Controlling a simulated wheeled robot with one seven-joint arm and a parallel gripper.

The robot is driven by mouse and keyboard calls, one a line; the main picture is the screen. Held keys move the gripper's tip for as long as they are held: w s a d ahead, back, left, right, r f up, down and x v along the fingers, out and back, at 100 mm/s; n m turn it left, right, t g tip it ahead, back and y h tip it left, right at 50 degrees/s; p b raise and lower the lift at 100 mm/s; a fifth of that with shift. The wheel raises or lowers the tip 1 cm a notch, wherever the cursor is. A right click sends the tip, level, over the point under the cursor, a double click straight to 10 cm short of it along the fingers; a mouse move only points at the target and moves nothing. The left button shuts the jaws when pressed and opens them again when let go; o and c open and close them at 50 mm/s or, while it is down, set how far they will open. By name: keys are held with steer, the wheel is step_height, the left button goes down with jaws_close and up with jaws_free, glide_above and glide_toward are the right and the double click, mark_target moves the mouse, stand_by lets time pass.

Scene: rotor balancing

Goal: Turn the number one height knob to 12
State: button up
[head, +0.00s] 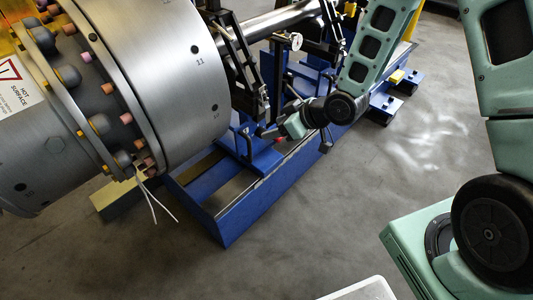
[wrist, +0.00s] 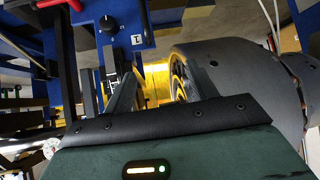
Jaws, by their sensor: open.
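The number one height knob (wrist: 107,23) is a small black round knob on a blue panel in the wrist view, near the top left. A white label reading 1 (wrist: 136,40) is beside it. The scale marks around the knob are too small to read. My gripper (head: 270,131) is open, low beside the blue stand in the head view. In the wrist view the knob lies ahead of it and towards the left, and I see no contact. In the head view I cannot make out the knob.
A large grey rotor housing (head: 180,75) with bolts and a hot-surface label fills the left of the head view. A blue base frame (head: 232,216) runs under the shaft (head: 280,20). A red handle (wrist: 73,4) is near the knob. Grey floor is clear at front.

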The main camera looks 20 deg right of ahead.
steer(key=d+f+m+t+y+b, duration=0.1)
steer(key=d+f+m+t+b, duration=0.1)
steer(key=d+f+t+b, duration=0.5)
steer(key=d+f+m+t+y+b, duration=0.1)
steer(key=d+f+m+y+b, duration=0.15)
steer(key=f+b, duration=0.65)
steer(key=w+a+f, duration=0.1)
steer(key=w+a, duration=0.3)
steer(key=w, duration=0.3)
steer(key=w+a+f+h+b, duration=0.1)
steer(key=w+a, duration=0.2)
steer(key=w, duration=0.5)
steer(key=shift+a, duration=0.4)
steer(key=shift+f, duration=0.1)
steer(key=c, duration=1)
